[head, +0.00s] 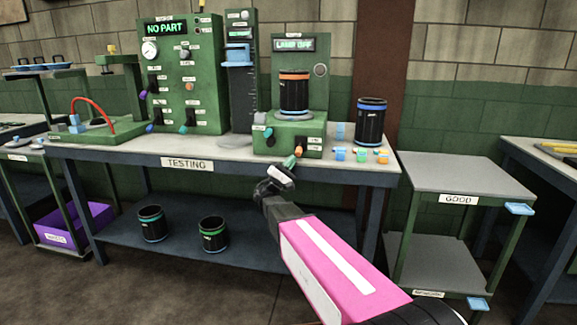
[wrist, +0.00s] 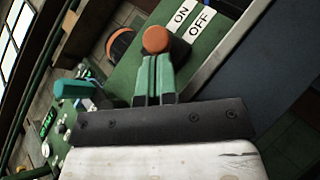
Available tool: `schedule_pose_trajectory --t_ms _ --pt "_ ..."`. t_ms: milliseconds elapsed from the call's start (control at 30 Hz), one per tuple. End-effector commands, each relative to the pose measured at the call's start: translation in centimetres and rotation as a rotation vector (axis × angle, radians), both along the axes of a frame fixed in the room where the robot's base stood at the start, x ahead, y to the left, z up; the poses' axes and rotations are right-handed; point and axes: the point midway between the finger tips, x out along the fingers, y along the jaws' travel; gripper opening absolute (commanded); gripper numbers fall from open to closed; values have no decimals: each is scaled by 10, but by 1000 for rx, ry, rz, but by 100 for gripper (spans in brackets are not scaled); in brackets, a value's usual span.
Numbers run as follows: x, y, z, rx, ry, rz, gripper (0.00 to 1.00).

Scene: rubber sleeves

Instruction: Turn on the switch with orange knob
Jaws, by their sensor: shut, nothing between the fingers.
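The orange knob (wrist: 156,39) of the switch shows in the wrist view, beside white ON and OFF labels on a green panel. In the head view the orange knob (head: 299,149) is small, on the front of the green lamp station (head: 275,137). My gripper (wrist: 155,58) is shut and empty, its teal fingertips right at the knob's near side; I cannot tell whether they touch it. In the head view my gripper (head: 290,161) is just in front of the station. The station's display (head: 294,44) reads LAMP OFF.
An orange-banded black sleeve (head: 294,94) stands on the station. A blue-banded sleeve (head: 371,121) and several small coloured pieces (head: 361,155) are on the bench to the right. A teal knob (head: 269,133) is on the station's left. The GOOD cart (head: 460,175) is empty.

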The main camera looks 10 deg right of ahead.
Motion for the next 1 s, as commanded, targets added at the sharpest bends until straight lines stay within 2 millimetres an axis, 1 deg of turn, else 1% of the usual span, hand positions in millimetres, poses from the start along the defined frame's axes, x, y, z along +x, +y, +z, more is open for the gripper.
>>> schedule_pose_trajectory --t_ms 333,1000 --pt "-1 0 1 3 8 0 0" --pt "-7 2 8 43 123 0 0"
